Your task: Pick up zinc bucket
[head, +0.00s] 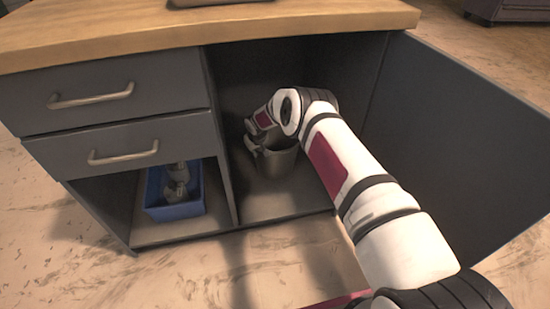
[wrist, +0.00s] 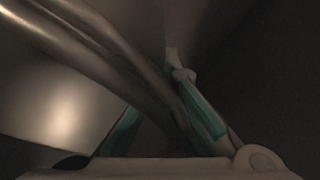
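The zinc bucket (head: 276,163) is a grey metal pail standing upright on the floor of the open right-hand cabinet compartment. My arm reaches in from the right, and my gripper (head: 252,135) is at the bucket's upper left rim. In the wrist view, the bucket's curved wall (wrist: 50,95) fills the left side, and a shiny metal band at its rim runs diagonally down between my teal-padded fingers (wrist: 172,105). The right finger lies close against the band. The left fingertip is hidden behind the band, so I cannot tell whether the fingers are closed on it.
The cabinet door (head: 455,140) stands open on the right. A divider (head: 220,140) is close on the left, and the wooden countertop (head: 200,30) is above. A blue bin (head: 175,211) with metallic items sits in the left compartment. The compartment floor in front of the bucket is clear.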

